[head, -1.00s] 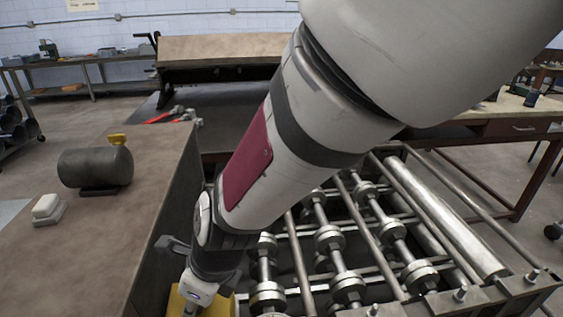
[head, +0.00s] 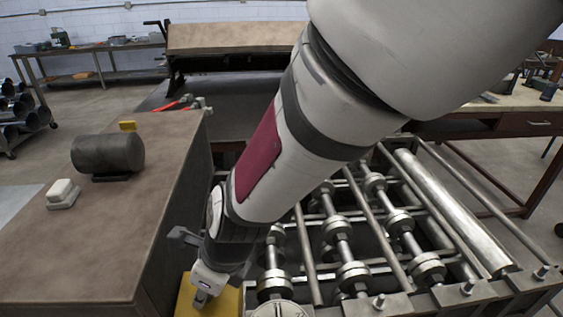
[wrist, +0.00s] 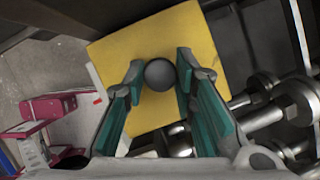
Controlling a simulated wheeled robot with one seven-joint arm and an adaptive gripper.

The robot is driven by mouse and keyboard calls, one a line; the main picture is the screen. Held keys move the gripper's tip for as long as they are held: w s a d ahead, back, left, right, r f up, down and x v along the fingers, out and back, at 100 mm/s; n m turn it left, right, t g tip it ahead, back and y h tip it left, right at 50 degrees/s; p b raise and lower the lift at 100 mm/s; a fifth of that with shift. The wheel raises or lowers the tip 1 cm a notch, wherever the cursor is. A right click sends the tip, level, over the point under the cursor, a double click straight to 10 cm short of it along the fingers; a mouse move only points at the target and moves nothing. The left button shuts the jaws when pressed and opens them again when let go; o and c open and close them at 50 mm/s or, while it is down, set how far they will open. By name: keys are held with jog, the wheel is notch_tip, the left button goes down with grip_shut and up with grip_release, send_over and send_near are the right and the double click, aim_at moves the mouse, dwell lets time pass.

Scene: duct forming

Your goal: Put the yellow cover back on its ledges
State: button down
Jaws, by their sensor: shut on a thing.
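The yellow cover (wrist: 118,60) is a flat plate with a round dark knob (wrist: 160,75) on top. In the wrist view my gripper (wrist: 160,72) has its teal-padded fingers on either side of the knob, shut on it. In the head view the cover (head: 232,303) shows at the bottom edge, below my gripper (head: 201,298), beside the roller machine (head: 345,250). The cover lies turned at an angle to the machine's shafts in the wrist view. The ledges cannot be made out, and I cannot tell whether the cover touches anything beneath it.
The roller machine's shafts and wheels stand close to the right of the cover. A brown-topped bench (head: 110,230) is at left, bearing a dark cylinder (head: 108,153), a white block (head: 62,194) and a small yellow piece (head: 128,126). Open floor shows beyond the bench.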

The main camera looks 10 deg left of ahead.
jog(key=c, duration=0.8)
grip_release()
jog(key=shift+c, duration=0.2)
jog(key=shift+s+r+p, duration=0.1)
jog(key=shift+r+p, duration=4.1)
jog(key=shift+r, duration=0.35)
